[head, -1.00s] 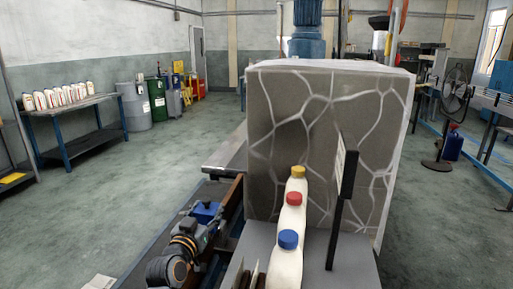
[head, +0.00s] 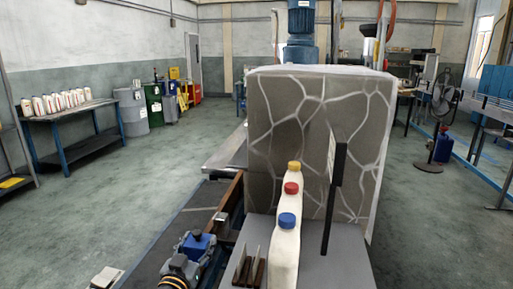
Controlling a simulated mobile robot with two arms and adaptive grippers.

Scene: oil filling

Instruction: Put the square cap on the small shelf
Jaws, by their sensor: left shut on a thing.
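My left gripper (head: 203,237) is at the lower left of the head view, low and partly cut off by the bottom edge. It is shut on a small blue piece (head: 197,244), which looks like the square cap. The fingers are small and partly hidden by it. It is left of a grey surface (head: 345,262) that carries a row of white bottles; I cannot tell whether this is the small shelf. My right gripper is not in view.
White bottles (head: 285,255) with yellow, red and blue caps stand before a large grey veined block (head: 285,120). A thin black upright panel (head: 331,200) is beside them. Brown upright pieces (head: 248,270) stand at the left. The floor at left is open.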

